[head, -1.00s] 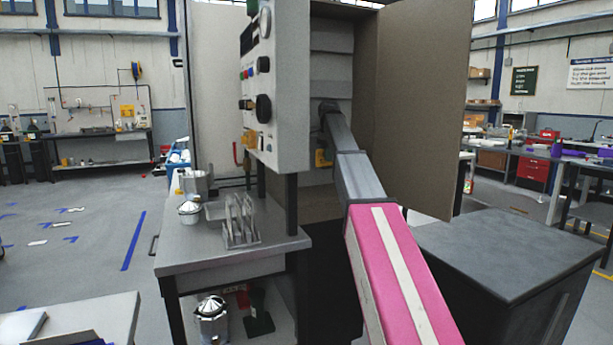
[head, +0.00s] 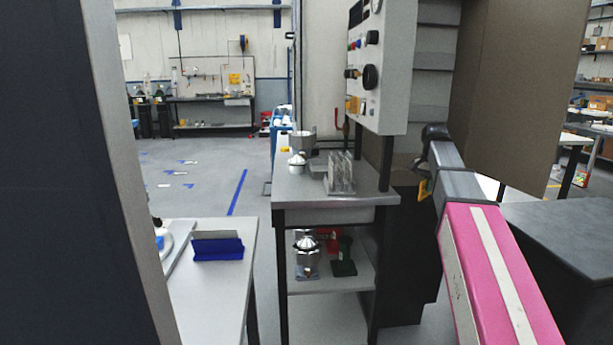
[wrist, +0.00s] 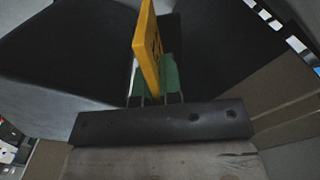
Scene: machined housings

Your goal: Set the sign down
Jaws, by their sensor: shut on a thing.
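The sign is a thin yellow plate with dark marks (wrist: 149,48), standing on edge in the wrist view. My gripper (wrist: 155,97) is shut on its lower end. A green piece (wrist: 171,74) shows right beside the sign; I cannot tell whether it belongs to it. In the head view, a small part of the yellow sign (head: 424,189) shows at the end of my pink and grey arm, in front of the dark side of the machine. Most of my gripper is hidden there. The sign is held in the air.
A grey bench (head: 335,205) carries a metal rack (head: 341,174) and pots, with more on its lower shelf. A pale table (head: 215,285) at the left holds a blue holder (head: 217,248). A tall dark panel (head: 70,170) blocks the far left. A dark box (head: 570,240) stands right.

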